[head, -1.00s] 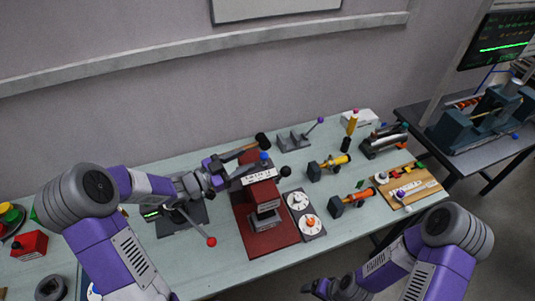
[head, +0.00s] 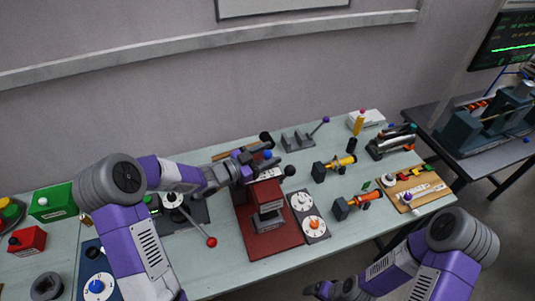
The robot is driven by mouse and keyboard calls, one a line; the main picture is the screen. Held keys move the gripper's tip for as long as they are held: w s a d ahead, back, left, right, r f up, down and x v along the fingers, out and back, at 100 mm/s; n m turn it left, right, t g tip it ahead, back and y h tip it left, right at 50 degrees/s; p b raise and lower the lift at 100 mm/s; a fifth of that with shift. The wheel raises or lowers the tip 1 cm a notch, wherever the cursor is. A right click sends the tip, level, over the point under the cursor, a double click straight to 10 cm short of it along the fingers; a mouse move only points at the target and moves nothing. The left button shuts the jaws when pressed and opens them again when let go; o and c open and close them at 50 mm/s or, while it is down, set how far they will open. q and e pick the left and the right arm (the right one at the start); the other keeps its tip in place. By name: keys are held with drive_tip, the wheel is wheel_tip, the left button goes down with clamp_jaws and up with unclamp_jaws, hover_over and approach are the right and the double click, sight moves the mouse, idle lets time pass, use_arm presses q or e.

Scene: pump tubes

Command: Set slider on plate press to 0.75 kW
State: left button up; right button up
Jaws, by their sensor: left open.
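The plate press (head: 267,197) is a dark red machine on a red base, standing mid-table. On its top is a white scale strip (head: 266,174) with a blue knob (head: 267,155) behind it; the scale marks are too small to read. My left gripper (head: 262,157) is open at the top of the press, close to the blue knob. I cannot tell whether it touches the knob. The gripper and wrist hide part of the press top. My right gripper (head: 318,290) is low at the bottom edge, away from the press, and its jaws are unclear.
A lever with a red ball (head: 212,242) stands left. Yellow (head: 340,162) and orange (head: 364,197) tube devices and a wooden board (head: 413,188) are farther right. A green box (head: 52,202) is far left.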

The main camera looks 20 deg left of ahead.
sight(258, 157)
use_arm(q)
drive_tip(key=shift+w, duration=0.1)
clamp_jaws()
drive_tip(key=v, duration=0.3)
drive_tip(key=shift+w+a, duration=0.2)
drive_tip(key=shift+s+a, duration=0.1)
unclamp_jaws()
